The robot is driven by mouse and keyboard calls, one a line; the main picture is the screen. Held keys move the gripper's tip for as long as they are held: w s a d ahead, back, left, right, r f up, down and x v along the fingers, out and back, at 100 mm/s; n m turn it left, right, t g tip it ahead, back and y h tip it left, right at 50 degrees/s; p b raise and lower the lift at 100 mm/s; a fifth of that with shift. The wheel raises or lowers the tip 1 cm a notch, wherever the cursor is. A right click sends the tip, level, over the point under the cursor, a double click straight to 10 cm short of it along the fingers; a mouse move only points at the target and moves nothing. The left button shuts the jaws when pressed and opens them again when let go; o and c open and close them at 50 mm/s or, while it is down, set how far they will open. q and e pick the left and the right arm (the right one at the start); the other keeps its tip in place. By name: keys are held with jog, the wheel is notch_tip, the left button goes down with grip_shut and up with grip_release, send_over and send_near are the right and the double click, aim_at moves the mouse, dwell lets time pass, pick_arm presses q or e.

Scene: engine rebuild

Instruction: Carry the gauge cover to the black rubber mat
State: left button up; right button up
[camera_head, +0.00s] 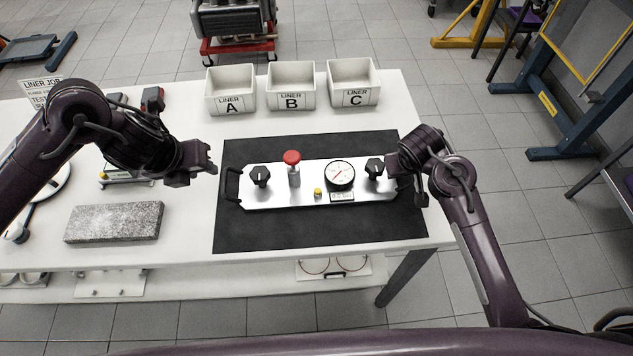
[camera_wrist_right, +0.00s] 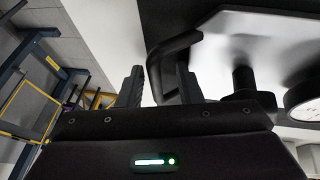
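The gauge cover (camera_head: 270,199) is a silver plate with a round dial, black knobs, a red-topped valve and a black handle at each end. It lies flat on the black rubber mat (camera_head: 290,235). My left gripper (camera_head: 212,158) is open and empty, up and left of the left handle (camera_head: 231,186), apart from it. My right gripper (camera_head: 411,186) is at the cover's right end. In the right wrist view its fingers (camera_wrist_right: 158,88) are spread, with the black right handle (camera_wrist_right: 174,48) reaching between them; I cannot tell whether they touch it.
Three white bins, A (camera_head: 231,105), B (camera_head: 291,101) and C (camera_head: 352,97), stand along the back of the white table (camera_head: 190,225). A grey stone block (camera_head: 114,222) lies left of the mat. The table's right edge is close to the mat.

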jog(key=shift+s+a+r, duration=0.15)
jog(key=shift+r, duration=0.2)
pick_arm(q)
jog(key=shift+s+a+r, duration=0.1)
jog(key=shift+s+r, duration=0.1)
jog(key=shift+r, duration=0.15)
pick_arm(e)
jog(key=v, duration=0.6)
jog(key=shift+r, duration=0.3)
jog(key=shift+s, duration=0.15)
